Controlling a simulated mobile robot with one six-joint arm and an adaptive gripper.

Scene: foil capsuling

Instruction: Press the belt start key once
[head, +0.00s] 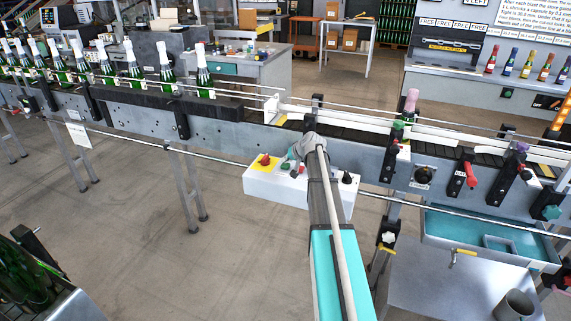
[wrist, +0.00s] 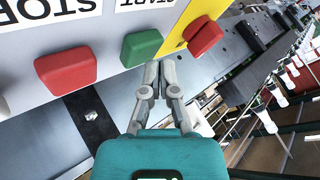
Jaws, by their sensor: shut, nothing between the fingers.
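The belt start key (wrist: 142,47) is a green rounded block beside the START label (wrist: 145,3) in the wrist view; the label appears upside down. The red stop key (wrist: 66,72) sits to its left by the STOP label. My gripper (wrist: 160,66) is shut and empty. Its fingertips appear close to the lower right edge of the green key; I cannot tell whether they touch it. In the head view my arm hides part of the box.
A red knob on a yellow plate (wrist: 205,38) is right of the green key in the wrist view. A black knob (head: 347,178) sits at the box's right end. The conveyor (head: 240,127) runs behind, with green bottles (head: 166,68) at left.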

